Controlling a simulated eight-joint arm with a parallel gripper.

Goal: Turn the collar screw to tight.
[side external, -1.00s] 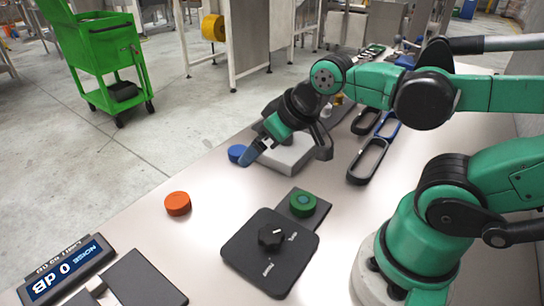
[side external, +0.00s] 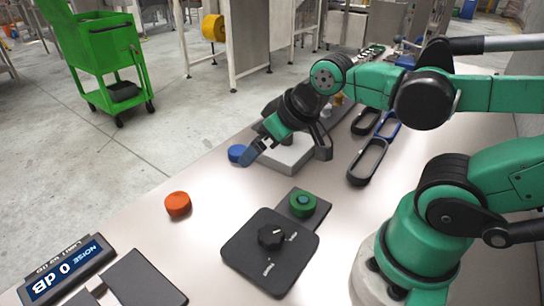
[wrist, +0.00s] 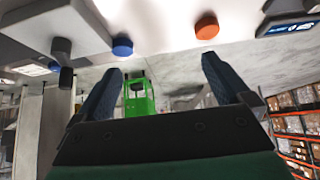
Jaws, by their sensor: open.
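My gripper (side external: 254,154) is open and empty, tilted down beside the pale grey block (side external: 290,153). Its two dark blue fingers stand well apart in the wrist view (wrist: 161,68). A dark upright part (side external: 323,142) stands at the block's right side, partly behind my wrist. In the wrist view a small blue-and-dark knobbed part (wrist: 63,56) shows near the block, clear of the fingers. I cannot tell whether this is the collar screw. A black knob (side external: 271,236) with a white pointer mark sits on a black plate (side external: 244,251); the plate's lettering is too small to read.
A blue disc (side external: 237,153) lies just left of my fingers. An orange disc (side external: 178,204) lies nearer, with clear table around it. A green button (side external: 302,204) sits on a dark pad. Dark oblong rings (side external: 368,161) lie at right.

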